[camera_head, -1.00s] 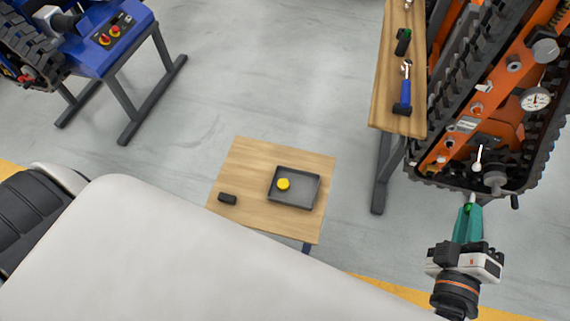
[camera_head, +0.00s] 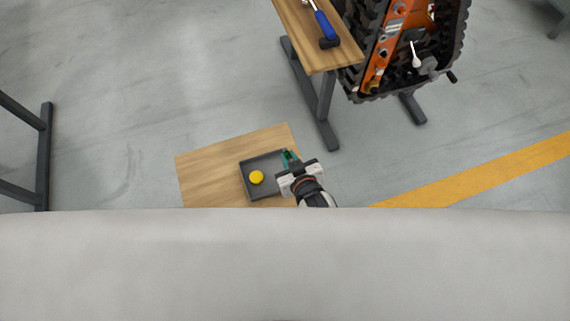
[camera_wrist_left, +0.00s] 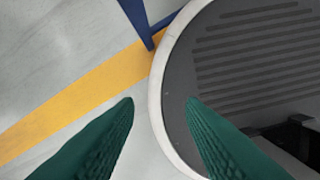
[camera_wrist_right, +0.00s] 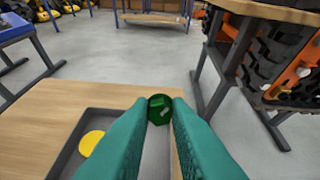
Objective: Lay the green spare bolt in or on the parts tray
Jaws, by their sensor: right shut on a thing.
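The parts tray (camera_head: 262,165) is a shallow dark grey tray on a small wooden table. A round yellow piece (camera_head: 256,177) lies in it. My right gripper (camera_head: 290,156) is at the tray's right side, by its far right corner. It is shut on the green spare bolt (camera_wrist_right: 160,109), whose round green end shows between the teal fingertips in the right wrist view. The rest of the bolt is hidden by the fingers. I cannot tell how high the bolt is above the tray. My left gripper (camera_wrist_left: 160,104) is open and empty, with its fingers apart, over the floor beside my base.
The small table (camera_head: 212,170) has bare wood left of the tray. A wooden bench (camera_head: 325,62) with a blue-handled hammer (camera_head: 325,25) and an orange tracked carrier (camera_head: 398,40) stand beyond, to the right.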

